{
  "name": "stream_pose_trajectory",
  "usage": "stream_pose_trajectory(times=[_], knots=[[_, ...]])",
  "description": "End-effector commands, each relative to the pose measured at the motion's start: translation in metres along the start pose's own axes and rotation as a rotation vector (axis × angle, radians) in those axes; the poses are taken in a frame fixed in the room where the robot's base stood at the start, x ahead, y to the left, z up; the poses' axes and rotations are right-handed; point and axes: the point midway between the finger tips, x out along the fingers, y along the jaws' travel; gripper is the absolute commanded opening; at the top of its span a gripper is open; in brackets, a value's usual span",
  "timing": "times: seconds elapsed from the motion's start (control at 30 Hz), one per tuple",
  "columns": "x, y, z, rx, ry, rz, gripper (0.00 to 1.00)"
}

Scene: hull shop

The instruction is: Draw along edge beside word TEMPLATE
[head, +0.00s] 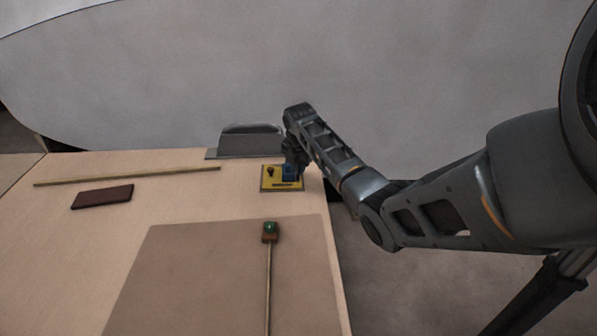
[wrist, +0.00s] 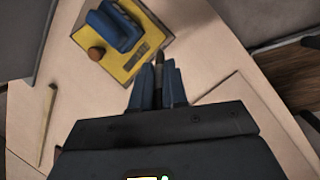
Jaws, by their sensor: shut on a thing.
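A yellow plate (head: 268,188) lies flat near the table's right edge, with a blue handle and a small knob on top. In the wrist view the yellow plate (wrist: 100,68) shows its blue handle (wrist: 115,28), a brown knob (wrist: 97,54) and dark print along one edge, too small to read. My gripper (head: 290,170) is over the plate in the head view, its fingers hard to separate from the blue handle. In the wrist view my gripper (wrist: 157,84) is shut on a dark pen (wrist: 158,70). The pen's tip appears close to the printed edge; I cannot tell whether it touches.
A grey metal piece (head: 248,142) stands at the back edge. A long wooden strip (head: 125,177) and a dark red block (head: 102,197) lie left.

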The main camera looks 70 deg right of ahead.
Motion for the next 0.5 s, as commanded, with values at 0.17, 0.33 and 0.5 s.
stream_pose_trajectory(times=[0.17,0.33,0.5], knots=[[-0.010,0.002,0.003,0.000,-0.001,0.001,0.00],[-0.014,0.003,0.004,0.000,-0.001,0.000,0.00],[-0.029,0.006,0.008,0.001,-0.001,0.002,0.00]])
